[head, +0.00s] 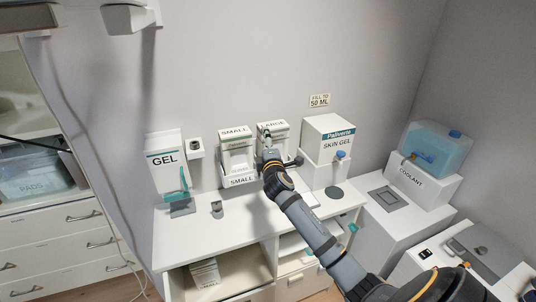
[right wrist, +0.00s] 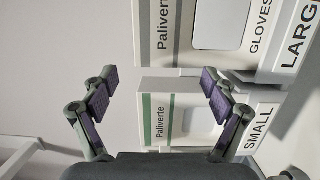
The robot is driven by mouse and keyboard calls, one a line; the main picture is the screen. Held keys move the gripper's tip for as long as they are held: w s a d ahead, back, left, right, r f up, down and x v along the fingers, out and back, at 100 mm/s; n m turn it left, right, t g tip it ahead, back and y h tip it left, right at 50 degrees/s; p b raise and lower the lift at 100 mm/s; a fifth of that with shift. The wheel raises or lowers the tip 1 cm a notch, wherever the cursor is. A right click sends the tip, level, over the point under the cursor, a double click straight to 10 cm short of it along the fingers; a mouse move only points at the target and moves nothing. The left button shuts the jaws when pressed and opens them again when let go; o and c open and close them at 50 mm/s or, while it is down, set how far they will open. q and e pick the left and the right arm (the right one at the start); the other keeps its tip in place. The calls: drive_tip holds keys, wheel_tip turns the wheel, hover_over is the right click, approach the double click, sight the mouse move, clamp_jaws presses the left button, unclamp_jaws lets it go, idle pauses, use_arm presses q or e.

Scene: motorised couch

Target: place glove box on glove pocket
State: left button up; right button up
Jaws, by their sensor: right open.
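Two white glove boxes with coloured stripes sit side by side in wall pockets: the box in the SMALL pocket (head: 238,158) and, right of it, the box in the LARGE pocket (head: 282,133). The right wrist view, turned sideways, shows the small box (right wrist: 158,125) with a green stripe, its SMALL label (right wrist: 259,128), and the large box (right wrist: 182,30) above it beside its LARGE label (right wrist: 300,32). My right gripper (head: 267,150) is in front of the boxes and partly hides the large one. Its fingers (right wrist: 162,77) are spread and empty. My left gripper is out of view.
The counter (head: 240,222) below is mostly clear. A gel dispenser (head: 168,170) stands left, a skin gel box (head: 329,138) right, a coolant tank (head: 436,148) farther right. A white box (head: 205,273) lies on the open shelf below.

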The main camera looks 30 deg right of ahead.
drive_tip(key=b+v, duration=0.2)
drive_tip(key=v, duration=0.7)
drive_tip(key=shift+s, duration=0.3)
drive_tip(key=shift+a, duration=0.1)
